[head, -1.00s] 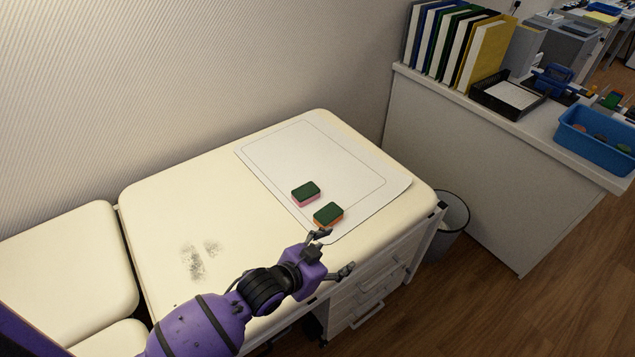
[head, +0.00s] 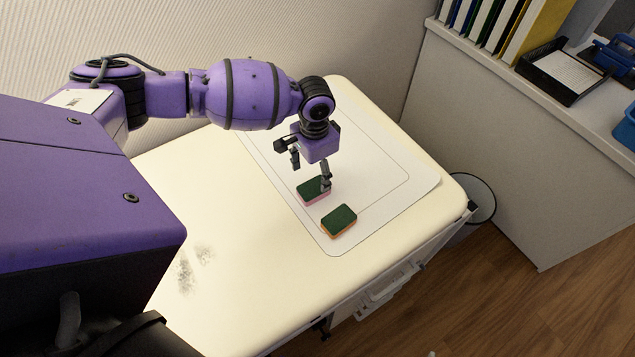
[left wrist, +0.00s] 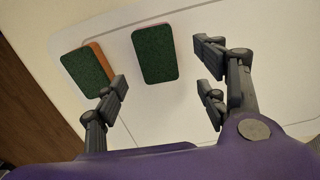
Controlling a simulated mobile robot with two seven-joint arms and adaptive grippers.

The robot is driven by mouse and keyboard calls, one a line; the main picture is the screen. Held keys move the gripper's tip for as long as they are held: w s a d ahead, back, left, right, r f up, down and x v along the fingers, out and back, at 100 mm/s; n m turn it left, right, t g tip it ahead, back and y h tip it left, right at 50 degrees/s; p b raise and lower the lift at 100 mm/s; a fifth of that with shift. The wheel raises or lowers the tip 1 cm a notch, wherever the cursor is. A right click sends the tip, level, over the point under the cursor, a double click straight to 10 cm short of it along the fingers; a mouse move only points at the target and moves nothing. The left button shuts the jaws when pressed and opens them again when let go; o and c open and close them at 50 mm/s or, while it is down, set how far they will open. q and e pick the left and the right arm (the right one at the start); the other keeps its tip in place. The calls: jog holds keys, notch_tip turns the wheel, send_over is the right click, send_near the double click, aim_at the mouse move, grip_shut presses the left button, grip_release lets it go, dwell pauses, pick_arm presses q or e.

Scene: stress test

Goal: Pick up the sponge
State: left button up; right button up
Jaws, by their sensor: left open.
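Two sponges with dark green tops lie on a white mat (head: 390,160) on the cream padded table top. The pink-sided sponge (head: 309,190) is the farther one, and the orange-sided sponge (head: 339,222) lies to its right and nearer. My left gripper (head: 311,172) is open and empty, pointing down above the pink sponge, with one finger partly covering it. In the left wrist view, the green face of the pink sponge (left wrist: 155,54) shows between the spread fingers (left wrist: 162,86). The orange sponge (left wrist: 84,70) lies left of them, close to the left finger. My right gripper is not in view.
Grey smudges (head: 187,270) mark the table's cream top (head: 240,240). A counter at the right holds binders (head: 500,25), a black paper tray (head: 563,70) and a blue bin (head: 628,128). A waste bin (head: 482,200) stands beside the table. The wall runs behind.

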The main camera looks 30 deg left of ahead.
aim_at(313, 187)
pick_arm(q)
jog(key=shift+s+d+f, duration=0.1)
jog(key=shift+s+f, duration=0.1)
jog(key=shift+f, duration=0.3)
jog(key=shift+s+f, duration=0.15)
jog(key=shift+f, duration=0.35)
notch_tip(313, 187, down, 4)
jog(key=shift+r, duration=0.1)
jog(key=shift+f, duration=0.5)
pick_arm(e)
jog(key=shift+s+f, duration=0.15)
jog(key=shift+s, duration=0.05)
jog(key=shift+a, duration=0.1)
pick_arm(q)
jog(key=c, duration=0.8)
jog(key=shift+c, duration=0.3)
jog(key=shift+r, duration=0.1)
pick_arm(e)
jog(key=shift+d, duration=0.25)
